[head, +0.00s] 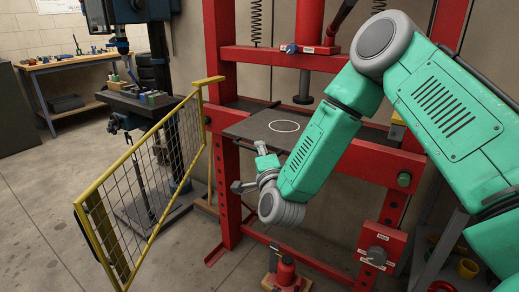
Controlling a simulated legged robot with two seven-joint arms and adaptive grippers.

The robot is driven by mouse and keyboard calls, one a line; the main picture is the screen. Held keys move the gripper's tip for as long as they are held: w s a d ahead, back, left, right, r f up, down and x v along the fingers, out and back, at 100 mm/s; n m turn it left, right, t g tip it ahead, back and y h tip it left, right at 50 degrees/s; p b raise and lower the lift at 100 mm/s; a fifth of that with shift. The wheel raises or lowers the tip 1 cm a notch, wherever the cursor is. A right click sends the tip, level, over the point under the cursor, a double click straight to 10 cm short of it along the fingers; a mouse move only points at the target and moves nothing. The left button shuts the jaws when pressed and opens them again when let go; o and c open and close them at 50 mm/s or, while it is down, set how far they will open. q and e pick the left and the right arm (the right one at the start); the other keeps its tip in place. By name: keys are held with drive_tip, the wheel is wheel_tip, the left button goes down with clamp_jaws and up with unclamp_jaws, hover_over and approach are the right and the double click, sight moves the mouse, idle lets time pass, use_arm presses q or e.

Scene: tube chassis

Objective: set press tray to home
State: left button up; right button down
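The press tray (255,129) is a dark flat plate with a white circle on it. It lies on the bed of the red press (222,60), below the press ram (303,88). My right arm, green, reaches in from the right and hides the tray's right front part. My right gripper (248,169) is just in front of the tray's front edge, with its two fingers spread apart and nothing seen between them. I cannot tell whether a fingertip touches the tray. My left gripper is not in view.
A yellow mesh guard gate (150,180) stands swung open left of the press. A drill press (150,100) and a workbench (70,66) stand behind it. A red jack (286,275) stands below the press bed. A shelf with coloured cups (468,268) is at right.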

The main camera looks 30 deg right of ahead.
sight(285, 134)
drive_tip(key=w+d, duration=0.1)
drive_tip(key=d, duration=0.3)
drive_tip(key=w+d, duration=0.2)
drive_tip(key=d, duration=0.2)
drive_tip(key=w+d, duration=0.1)
drive_tip(key=d, duration=0.3)
drive_tip(key=shift+w+d+f, duration=0.3)
drive_tip(key=shift+w+f, duration=0.1)
drive_tip(key=c, duration=1.6)
unclamp_jaws()
drive_tip(key=shift+s, duration=0.1)
drive_tip(key=v, duration=1.1)
drive_tip(key=shift+s+a, duration=0.1)
drive_tip(key=shift+s, duration=0.3)
